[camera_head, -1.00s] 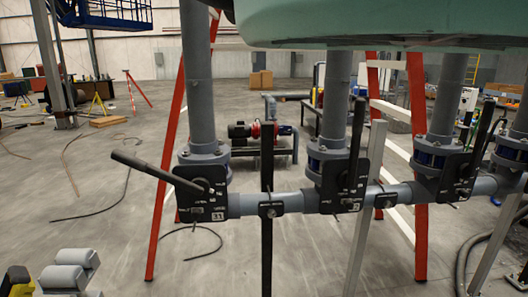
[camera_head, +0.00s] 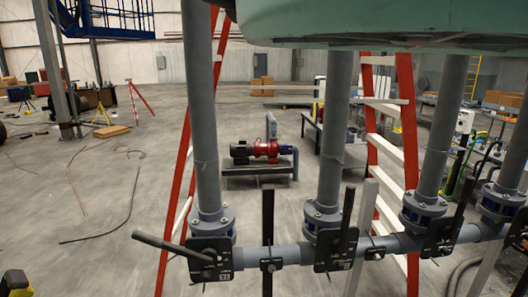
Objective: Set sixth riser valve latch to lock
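Several grey riser pipes come down to valves on one horizontal grey pipe. The leftmost valve (camera_head: 211,259) has a black plate and a long black handle (camera_head: 172,247) slanting up to the left. The second valve (camera_head: 335,249) and third valve (camera_head: 441,237) have handles standing nearly upright. A fourth riser's flange (camera_head: 503,203) shows at the right edge. The plates carry small latch parts and markings too small to read, so I cannot tell which valve is the sixth or how its latch stands. My gripper is not clearly in view.
A green tank underside (camera_head: 390,22) hangs above. A red-and-white ladder frame (camera_head: 409,150) stands behind the pipes. Black upright posts (camera_head: 268,215) support the pipe. A red and blue pump (camera_head: 262,150) sits behind. A yellow and black part (camera_head: 15,282) shows at lower left. The left floor is open.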

